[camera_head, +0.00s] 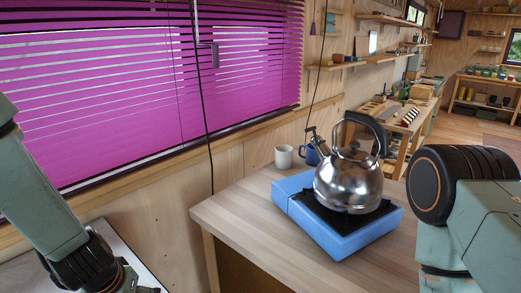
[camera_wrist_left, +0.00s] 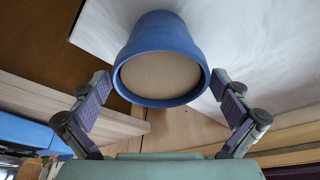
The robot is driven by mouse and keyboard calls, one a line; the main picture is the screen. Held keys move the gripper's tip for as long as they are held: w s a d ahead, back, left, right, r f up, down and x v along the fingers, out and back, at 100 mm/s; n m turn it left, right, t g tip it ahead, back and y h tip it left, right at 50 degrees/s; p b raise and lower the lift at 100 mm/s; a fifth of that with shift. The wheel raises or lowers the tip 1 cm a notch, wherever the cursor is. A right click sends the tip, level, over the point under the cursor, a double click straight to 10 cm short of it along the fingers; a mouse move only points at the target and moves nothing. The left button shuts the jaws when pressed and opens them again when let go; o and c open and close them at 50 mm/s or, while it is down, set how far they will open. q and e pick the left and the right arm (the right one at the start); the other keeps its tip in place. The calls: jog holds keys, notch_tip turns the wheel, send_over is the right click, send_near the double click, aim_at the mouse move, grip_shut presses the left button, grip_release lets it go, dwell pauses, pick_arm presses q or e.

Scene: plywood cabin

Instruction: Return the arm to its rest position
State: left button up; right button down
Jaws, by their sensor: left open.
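In the left wrist view my left gripper (camera_wrist_left: 161,84) is open, with one finger on each side of the rim of a blue pot-like vessel (camera_wrist_left: 160,35). Its round mouth faces the camera and looks beige inside. I see gaps between the fingers and the vessel. My right arm (camera_head: 485,220) shows at the right edge of the head view; its gripper is out of view.
A steel kettle (camera_head: 347,182) stands on a blue portable stove (camera_head: 340,240) on the wooden counter (camera_head: 240,215). Magenta blinds (camera_head: 110,100) cover the window. The white surface (camera_head: 140,268) is below my left arm.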

pick_arm(q)
jog(key=shift+s+r, duration=0.15)
jog(key=shift+r, duration=0.05)
